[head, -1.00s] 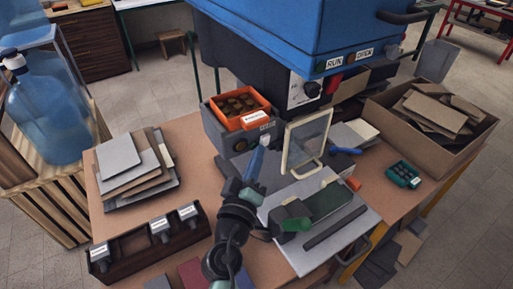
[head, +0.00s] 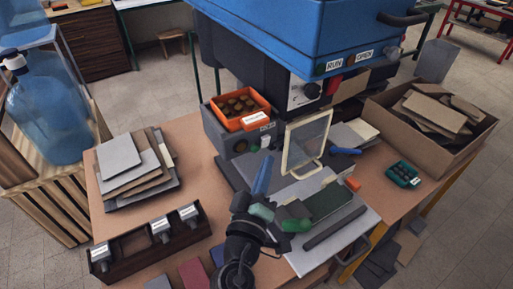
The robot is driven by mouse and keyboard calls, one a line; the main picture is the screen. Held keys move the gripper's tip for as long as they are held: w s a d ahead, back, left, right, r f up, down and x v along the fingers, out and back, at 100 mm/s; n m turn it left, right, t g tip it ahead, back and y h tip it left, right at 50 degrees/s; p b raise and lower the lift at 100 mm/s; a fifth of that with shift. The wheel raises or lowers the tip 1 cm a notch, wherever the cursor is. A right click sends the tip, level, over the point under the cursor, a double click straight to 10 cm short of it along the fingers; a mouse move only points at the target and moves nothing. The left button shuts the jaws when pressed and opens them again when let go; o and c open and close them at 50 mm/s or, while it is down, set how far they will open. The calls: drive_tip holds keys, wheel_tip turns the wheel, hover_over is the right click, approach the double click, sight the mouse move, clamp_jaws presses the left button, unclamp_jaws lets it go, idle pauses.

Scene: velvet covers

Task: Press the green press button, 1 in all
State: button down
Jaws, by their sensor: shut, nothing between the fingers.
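A small green button-like shape (head: 254,148) shows low on the front of a grey box (head: 217,130), beside a dark round spot and a small white cylinder. I cannot tell from this view which is the press button, or whether either is pushed in. My gripper (head: 267,160), with a slim blue end, is shut and empty. Its tip is in front of and below the grey box, apart from the green shape in the picture, and well below the RUN label.
An orange tray (head: 263,122) of round brown pieces sits on the grey box. A framed clear panel (head: 306,143) stands right of my gripper. Board stacks (head: 120,160) and a dark holder (head: 150,265) occupy the left.

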drive_tip(key=shift+s+d, duration=0.5)
drive_tip(key=shift+s, duration=0.2)
drive_tip(key=shift+s+d, duration=0.5)
drive_tip(key=shift+s, duration=0.2)
